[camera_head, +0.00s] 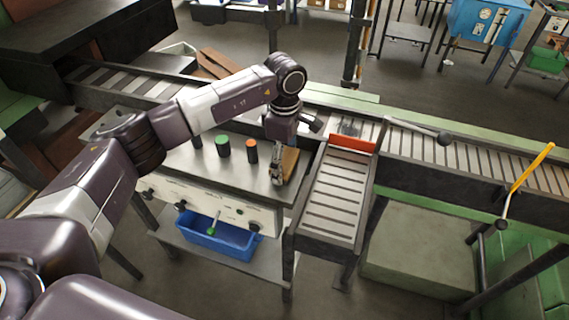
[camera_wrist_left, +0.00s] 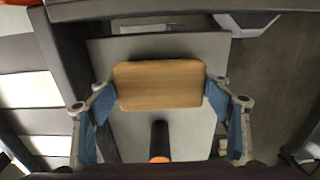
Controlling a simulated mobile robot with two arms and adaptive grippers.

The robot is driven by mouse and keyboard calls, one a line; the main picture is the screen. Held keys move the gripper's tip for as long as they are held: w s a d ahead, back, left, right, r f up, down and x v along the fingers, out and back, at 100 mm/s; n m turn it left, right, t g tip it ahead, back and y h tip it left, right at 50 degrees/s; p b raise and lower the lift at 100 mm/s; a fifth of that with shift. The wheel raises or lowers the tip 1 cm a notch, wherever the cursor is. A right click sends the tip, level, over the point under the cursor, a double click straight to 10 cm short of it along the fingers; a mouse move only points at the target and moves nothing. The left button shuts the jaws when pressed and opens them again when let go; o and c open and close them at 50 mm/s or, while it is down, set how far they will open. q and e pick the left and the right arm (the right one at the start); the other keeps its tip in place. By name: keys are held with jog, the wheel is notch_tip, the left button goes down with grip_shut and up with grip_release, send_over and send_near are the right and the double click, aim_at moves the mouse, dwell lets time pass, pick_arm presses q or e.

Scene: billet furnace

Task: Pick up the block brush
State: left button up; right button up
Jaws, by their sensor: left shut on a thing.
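The block brush (camera_head: 289,164) has a flat, light-brown wooden back and is at the right end of the grey worktop. In the left wrist view the wooden block (camera_wrist_left: 160,85) lies between the two blue-padded fingers of my left gripper (camera_wrist_left: 161,92), which press on its two short ends. In the head view my left gripper (camera_head: 279,165) points down over the worktop and partly covers the brush. Its bristles are hidden. I cannot tell whether the brush rests on the worktop or is just above it. My right gripper is not in view.
On the worktop (camera_head: 240,183) stand a green-topped cylinder (camera_head: 223,147) and an orange-topped cylinder (camera_head: 251,152), left of the brush. A roller conveyor (camera_head: 334,203) with an orange-red stop plate is close on the right. A blue bin (camera_head: 218,238) sits on the shelf below.

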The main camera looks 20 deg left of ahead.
aim_at(285, 159)
pick_arm(q)
jog(key=c, duration=0.4)
jog(key=shift+r, duration=0.1)
jog(key=shift+w+r+b, duration=0.1)
jog(key=shift+r+b, duration=0.2)
jog(key=shift+r, duration=0.3)
notch_tip(285, 159, up, 19)
jog(key=b, duration=0.4)
jog(key=shift+f, duration=0.15)
